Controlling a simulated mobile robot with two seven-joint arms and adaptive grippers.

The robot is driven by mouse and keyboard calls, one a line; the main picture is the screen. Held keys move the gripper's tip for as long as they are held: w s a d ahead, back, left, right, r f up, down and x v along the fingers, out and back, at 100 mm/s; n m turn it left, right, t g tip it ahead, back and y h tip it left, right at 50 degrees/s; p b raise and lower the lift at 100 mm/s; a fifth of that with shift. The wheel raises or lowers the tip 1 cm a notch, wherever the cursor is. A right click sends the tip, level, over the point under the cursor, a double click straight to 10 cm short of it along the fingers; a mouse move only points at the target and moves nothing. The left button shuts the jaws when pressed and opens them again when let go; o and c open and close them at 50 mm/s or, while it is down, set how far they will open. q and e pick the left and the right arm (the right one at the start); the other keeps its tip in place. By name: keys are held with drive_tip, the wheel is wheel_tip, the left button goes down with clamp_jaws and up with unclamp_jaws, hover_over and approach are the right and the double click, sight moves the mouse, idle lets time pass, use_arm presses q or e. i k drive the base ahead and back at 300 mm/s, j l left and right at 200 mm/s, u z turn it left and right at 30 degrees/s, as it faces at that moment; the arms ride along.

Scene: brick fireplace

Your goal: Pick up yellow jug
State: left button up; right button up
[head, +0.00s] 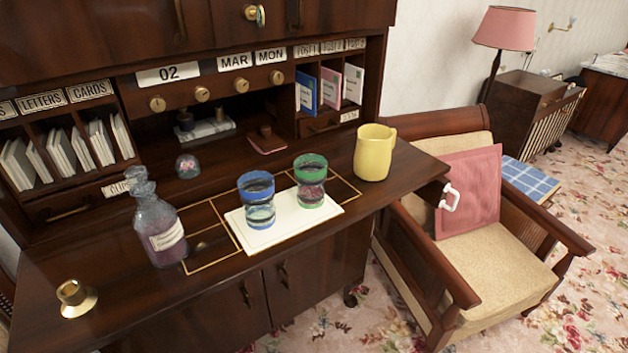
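The yellow jug (373,155) stands upright on the dark wooden desk (225,295), near the right end of its top. Its open rim faces up, and a short projection shows at its upper right. Nothing stands in front of it in this view. Neither of my grippers can be made out in the head view, and nothing is seen touching the jug.
Left of the jug, a green-rimmed glass (310,182) and a blue-rimmed glass (258,200) stand on a white board (275,234). A purple bottle (160,230) and brass candle holder (75,298) stand farther left. An armchair (490,275) stands to the right.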

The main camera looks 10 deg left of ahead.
sight(375, 144)
drive_tip(key=i+l+u, duration=0.2)
drive_tip(key=l, duration=0.6)
drive_tip(key=i+l+u, duration=0.2)
drive_tip(key=l, duration=0.6)
drive_tip(key=i+l+u, duration=0.2)
drive_tip(key=l, duration=0.65)
drive_tip(key=l+u, duration=0.2)
drive_tip(key=l, duration=0.65)
drive_tip(key=l+u, duration=0.1)
drive_tip(key=l, duration=0.15)
drive_tip(key=i+l+u, duration=0.1)
drive_tip(key=l, duration=0.2)
drive_tip(key=i+j, duration=0.1)
